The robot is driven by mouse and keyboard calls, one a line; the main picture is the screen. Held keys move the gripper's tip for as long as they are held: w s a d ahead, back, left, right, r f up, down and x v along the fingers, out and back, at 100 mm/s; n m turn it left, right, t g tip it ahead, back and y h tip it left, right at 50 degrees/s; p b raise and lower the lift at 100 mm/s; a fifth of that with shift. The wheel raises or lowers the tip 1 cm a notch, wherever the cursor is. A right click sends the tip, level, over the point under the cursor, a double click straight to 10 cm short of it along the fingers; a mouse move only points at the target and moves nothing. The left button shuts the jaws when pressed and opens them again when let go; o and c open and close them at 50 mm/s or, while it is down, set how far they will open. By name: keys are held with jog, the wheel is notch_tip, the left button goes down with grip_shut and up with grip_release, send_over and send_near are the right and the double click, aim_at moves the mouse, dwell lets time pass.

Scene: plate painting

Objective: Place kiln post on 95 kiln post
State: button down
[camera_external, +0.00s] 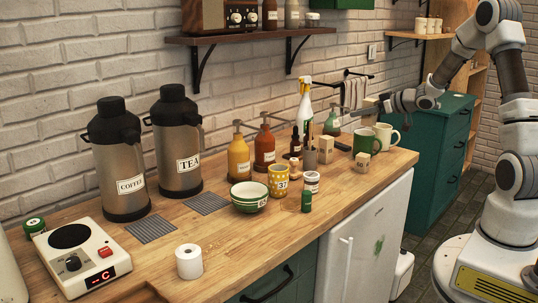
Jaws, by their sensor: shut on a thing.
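My gripper (362,109) reaches in from the right over the back right of the wooden counter. It is shut on a small beige block, a kiln post (370,103), held above the green mug and the soap bottle. Another beige kiln post (326,145) stands on the counter beside the grey tool cup, with small marks too fine to read. A shorter beige post (362,159) stands near the counter's front right edge, below the green mug. I cannot tell which post carries the number 95.
A green mug (366,144) and a cream mug (386,135) stand close by the posts. A dark flat item (342,146) lies between them. The front right counter is fairly clear.

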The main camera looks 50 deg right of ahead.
jog(key=w+d+r+n+g+y+p, duration=0.1)
jog(key=w+d+r+n+y+p, duration=0.3)
jog(key=w+d+p, duration=0.15)
jog(key=w+a+f, duration=0.8)
jog(key=w+f, duration=0.1)
jog(key=f, duration=0.2)
jog(key=shift+w+a, duration=0.15)
jog(key=shift+a, duration=0.1)
jog(key=shift+f, duration=0.15)
jog(key=shift+c, duration=1.6)
grip_release()
